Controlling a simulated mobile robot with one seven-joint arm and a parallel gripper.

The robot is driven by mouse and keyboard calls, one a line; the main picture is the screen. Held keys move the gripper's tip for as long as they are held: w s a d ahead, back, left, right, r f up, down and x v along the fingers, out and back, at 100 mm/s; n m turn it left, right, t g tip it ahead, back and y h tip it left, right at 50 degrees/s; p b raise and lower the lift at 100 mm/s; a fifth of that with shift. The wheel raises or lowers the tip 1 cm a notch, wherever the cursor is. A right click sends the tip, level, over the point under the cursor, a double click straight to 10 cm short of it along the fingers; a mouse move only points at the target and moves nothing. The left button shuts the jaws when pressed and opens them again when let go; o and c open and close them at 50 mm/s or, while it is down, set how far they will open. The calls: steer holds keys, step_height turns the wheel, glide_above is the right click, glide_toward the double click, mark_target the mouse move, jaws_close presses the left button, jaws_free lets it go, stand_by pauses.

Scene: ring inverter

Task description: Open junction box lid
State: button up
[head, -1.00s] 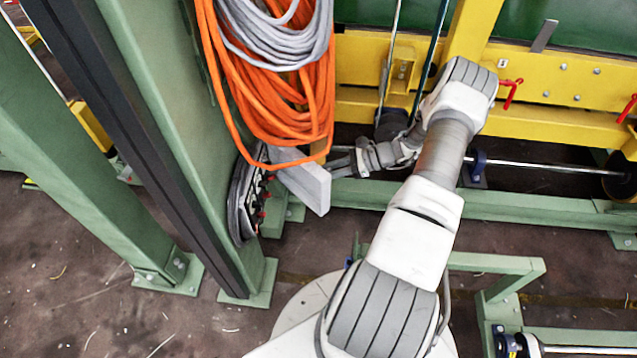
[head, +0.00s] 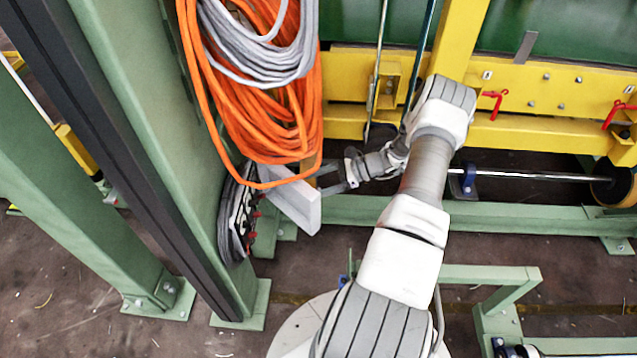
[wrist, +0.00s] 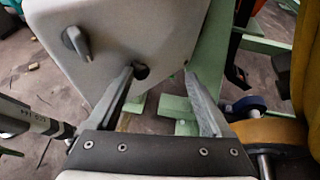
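The junction box lid (head: 300,208) is a pale grey panel jutting out at an angle beside the green post in the head view. In the wrist view its pale grey face (wrist: 130,28) fills the upper left, with a dark grey knob (wrist: 76,41) and a dark round hole near the lower edge. My gripper (head: 322,180) is at the lid's right edge. In the wrist view my gripper (wrist: 160,70) is open, its left fingertip in front of the face near the hole and its right fingertip close to the right edge. Contact cannot be told.
Orange and grey cable coils (head: 262,105) hang directly above the lid. The green post (head: 150,130) stands to the left, with a dark coil and red parts (head: 238,215) on its side. A yellow beam (head: 540,135) and a green rail (head: 500,218) lie behind and right.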

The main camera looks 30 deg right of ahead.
steer(key=shift+w+a+r, duration=0.1)
steer(key=shift+w+a, duration=0.2)
steer(key=shift+w, duration=0.2)
steer(key=p+v, duration=0.1)
steer(key=v, duration=0.8)
steer(key=p+v, duration=0.2)
steer(key=v, duration=0.7)
steer(key=shift+s+d+p, duration=0.1)
steer(key=shift+s+p, duration=0.15)
steer(key=shift+p, duration=0.05)
